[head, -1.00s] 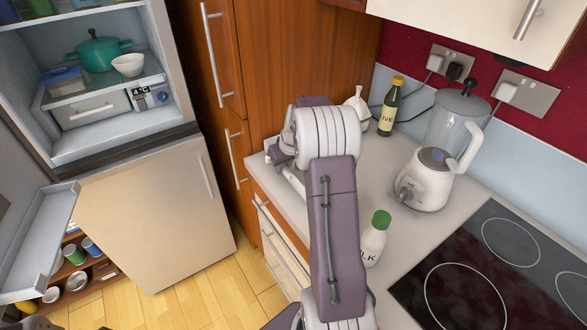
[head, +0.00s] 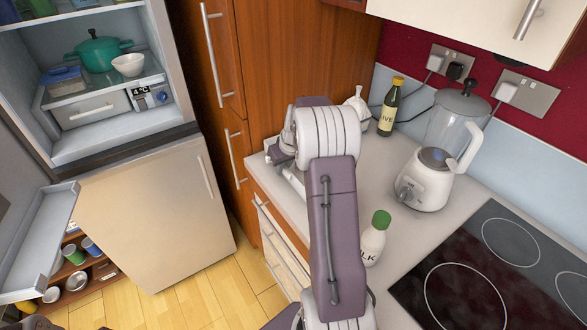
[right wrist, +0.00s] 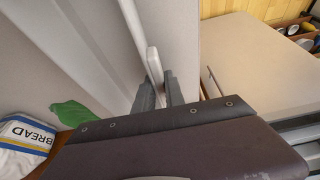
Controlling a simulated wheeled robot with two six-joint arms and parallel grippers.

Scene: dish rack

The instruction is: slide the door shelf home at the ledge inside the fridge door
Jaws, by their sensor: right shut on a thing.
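My right gripper (right wrist: 160,90) is shut on a thin pale edge (right wrist: 152,62) between its two dark fingers in the right wrist view. This edge seems to belong to a long pale piece, likely the door shelf (right wrist: 131,30), running to the top of the view. My left gripper is not in view.
The fridge (head: 150,205) has its upper compartment open, with a green pot (head: 100,54) and white bowl (head: 128,65) inside. On the counter stand a milk bottle (head: 374,240), a blender (head: 430,175) and an oil bottle (head: 389,108). A bread bag (right wrist: 24,140) shows in the wrist view.

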